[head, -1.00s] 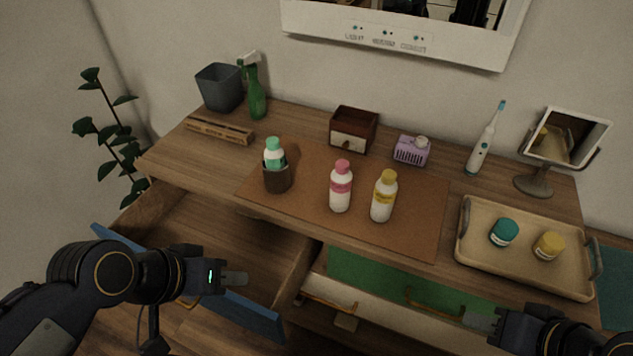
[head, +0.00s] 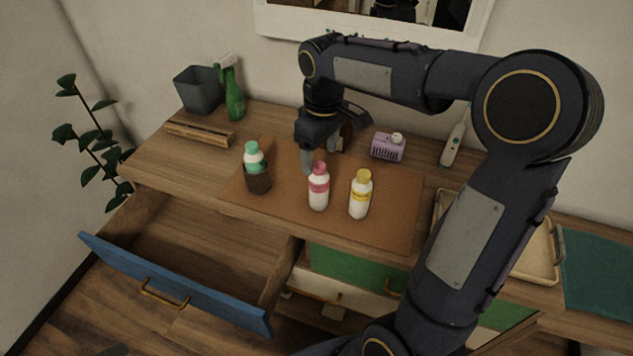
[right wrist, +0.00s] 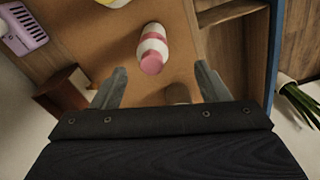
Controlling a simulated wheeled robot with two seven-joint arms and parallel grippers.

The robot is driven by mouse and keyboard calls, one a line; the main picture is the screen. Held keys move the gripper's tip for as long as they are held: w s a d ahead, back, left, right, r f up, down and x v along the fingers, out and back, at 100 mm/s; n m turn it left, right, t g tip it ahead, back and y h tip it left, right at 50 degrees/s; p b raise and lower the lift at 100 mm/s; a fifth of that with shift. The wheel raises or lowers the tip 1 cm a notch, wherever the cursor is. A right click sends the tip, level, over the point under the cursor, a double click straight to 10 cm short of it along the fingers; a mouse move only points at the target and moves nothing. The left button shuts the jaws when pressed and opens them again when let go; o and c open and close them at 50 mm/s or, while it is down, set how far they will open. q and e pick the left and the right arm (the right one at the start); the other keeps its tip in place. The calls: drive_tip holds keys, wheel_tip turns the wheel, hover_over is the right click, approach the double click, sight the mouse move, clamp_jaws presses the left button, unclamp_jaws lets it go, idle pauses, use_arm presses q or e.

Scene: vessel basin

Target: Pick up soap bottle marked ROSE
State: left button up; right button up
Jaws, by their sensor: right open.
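A white bottle with a pink cap and pink band (head: 318,190) stands upright on the brown mat (head: 395,215); its lettering is too small to read. A similar yellow-capped bottle (head: 360,196) stands just to its right. My right gripper (head: 319,156) is open and empty, just behind and above the pink-capped bottle. In the right wrist view, the pink-capped bottle (right wrist: 153,45) lies ahead between the spread fingers (right wrist: 160,88), not touching them.
A purple basket (head: 388,147) stands right of the gripper. A dark wooden box (right wrist: 62,91) is close beside the fingers in the wrist view. My right arm covers most of the tray (head: 541,258). A blue-fronted drawer (head: 170,285) stands open at the front left.

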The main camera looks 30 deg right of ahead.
sight(320, 165)
drive_tip(key=shift+w+d+f, duration=0.1)
drive_tip(key=shift+w+f, duration=0.15)
drive_tip(key=shift+w, duration=0.4)
drive_tip(key=shift+w+f, duration=0.15)
drive_tip(key=shift+f, duration=0.15)
drive_tip(key=f, duration=0.7)
drive_tip(key=shift+d+f+p, duration=0.15)
drive_tip(key=shift+d+p, duration=0.1)
drive_tip(key=shift+p, duration=0.15)
drive_tip(key=c, duration=1.2)
